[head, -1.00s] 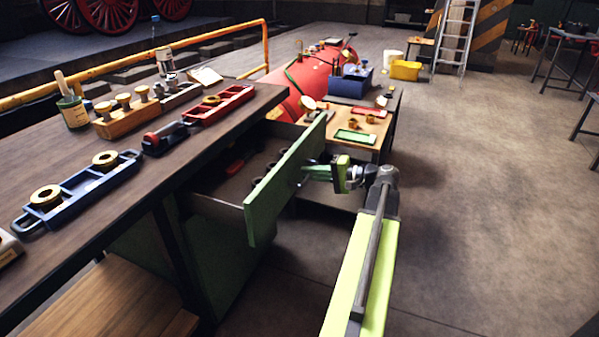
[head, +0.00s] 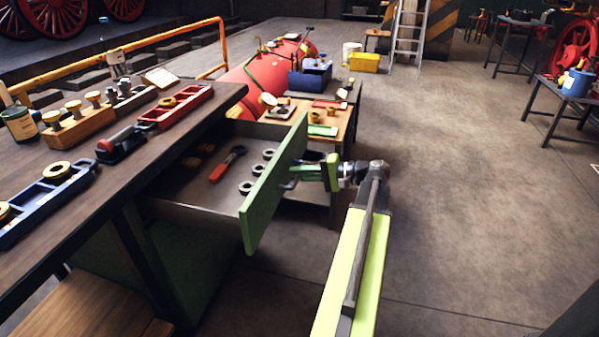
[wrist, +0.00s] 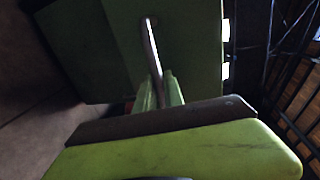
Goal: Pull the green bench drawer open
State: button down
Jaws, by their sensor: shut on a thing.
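The green bench drawer (head: 262,208) stands pulled out from under the dark workbench top. Inside it lie a red-handled tool (head: 228,163) and several metal rings (head: 257,168). My gripper (head: 308,176) is at the outer face of the drawer front, shut on the drawer's bar handle (head: 290,184). In the wrist view, the handle (wrist: 152,45) runs from the green drawer front (wrist: 190,50) down between my gripper's fingers (wrist: 160,92).
The bench top (head: 135,170) carries a blue tray (head: 45,200), a red tray (head: 178,108) and a wooden block with brass parts (head: 78,125). A small wooden table (head: 340,128) stands just behind the drawer.

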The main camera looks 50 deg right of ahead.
jog(key=c, duration=1.5)
grip_release()
jog(key=shift+o, duration=0.2)
jog(key=p+v, duration=0.3)
jog(key=v, duration=1.4)
jog(key=shift+s, duration=0.2)
jog(key=shift+d, duration=0.15)
